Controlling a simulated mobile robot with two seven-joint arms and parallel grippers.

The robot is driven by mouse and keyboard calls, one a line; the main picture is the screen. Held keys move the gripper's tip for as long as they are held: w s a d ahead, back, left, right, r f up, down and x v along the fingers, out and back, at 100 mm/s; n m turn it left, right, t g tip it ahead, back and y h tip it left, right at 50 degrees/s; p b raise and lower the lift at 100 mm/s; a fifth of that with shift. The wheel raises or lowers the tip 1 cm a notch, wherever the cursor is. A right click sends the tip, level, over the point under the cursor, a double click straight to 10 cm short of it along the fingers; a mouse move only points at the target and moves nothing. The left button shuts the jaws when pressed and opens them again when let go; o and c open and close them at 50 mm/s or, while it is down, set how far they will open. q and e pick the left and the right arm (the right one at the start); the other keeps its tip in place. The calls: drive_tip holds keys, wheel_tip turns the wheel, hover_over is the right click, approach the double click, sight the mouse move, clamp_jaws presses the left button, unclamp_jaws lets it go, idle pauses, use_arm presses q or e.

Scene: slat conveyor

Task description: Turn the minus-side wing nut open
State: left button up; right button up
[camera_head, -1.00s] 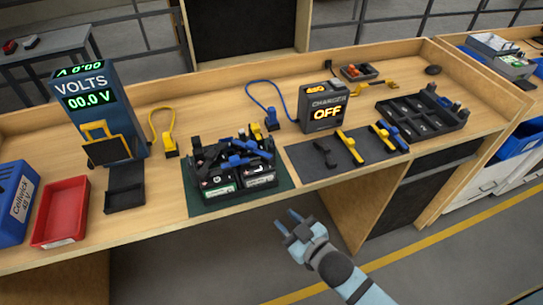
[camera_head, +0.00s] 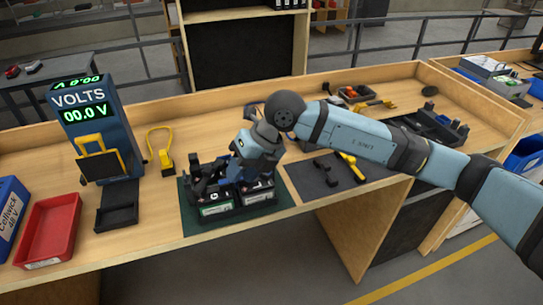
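The battery pack (camera_head: 212,209) stands on a dark green mat (camera_head: 200,227) at the bench's front edge, with black and blue parts on top. My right gripper (camera_head: 237,181) reaches down over the right part of the pack's top. Its fingertips are hidden by the hand and blend with the dark parts, so I cannot tell whether it is open or shut, or touching. I cannot make out the minus-side wing nut; the hand covers that area or it is too small. My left gripper is not in view.
A volts meter (camera_head: 84,112), black tray (camera_head: 118,217) and red bin (camera_head: 50,232) stand to the left. A dark tool mat (camera_head: 312,188) with a yellow-handled tool (camera_head: 352,167) lies to the right. My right arm covers the charger and part of the tool tray (camera_head: 440,130).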

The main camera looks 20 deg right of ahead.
drive_tip(key=w+d+r+m+t+h, duration=0.2)
drive_tip(key=w+d+r+t+h, duration=0.35)
drive_tip(key=d, duration=0.45)
drive_tip(key=shift+g+h, duration=0.35)
drive_tip(key=shift+g, duration=0.4)
drive_tip(key=x, duration=0.4)
drive_tip(key=p+x, duration=0.1)
drive_tip(key=x, duration=0.4)
drive_tip(key=w+p+x, duration=0.1)
drive_tip(key=x, duration=0.4)
drive_tip(key=shift+w+d, duration=0.1)
drive_tip(key=shift+d, duration=0.1)
clamp_jaws()
